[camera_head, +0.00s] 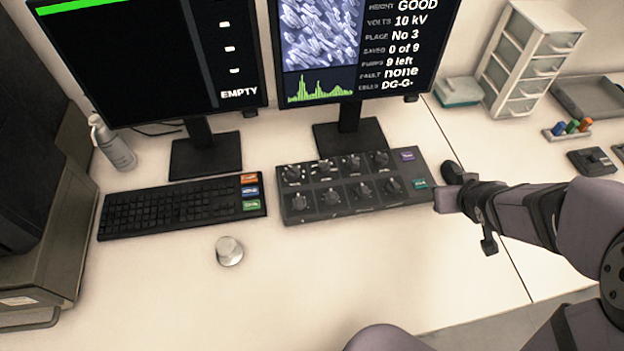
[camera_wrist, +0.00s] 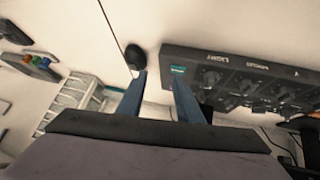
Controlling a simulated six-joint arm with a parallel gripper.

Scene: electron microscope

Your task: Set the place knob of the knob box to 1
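The knob box (camera_head: 345,208) is a dark panel below the right monitor, with two rows of black knobs, a purple button (camera_head: 407,155) and a teal button (camera_head: 420,184). Its knob labels are too small to read in the head view, so I cannot tell which is the place knob. The right screen (camera_head: 375,100) reads "PLACE No 3". In the wrist view the box (camera_wrist: 225,57) shows at upper right, its teal button nearest the fingers. My gripper (camera_wrist: 160,78) is open and empty, its two blue fingers apart. My arm is right of the box in the head view.
A keyboard (camera_head: 170,209) lies left of the box, with a silver knob (camera_head: 229,250) in front. A dark rounded object, likely a mouse (camera_wrist: 135,57), is close to the box's right end. White drawers (camera_head: 525,60) stand at back right.

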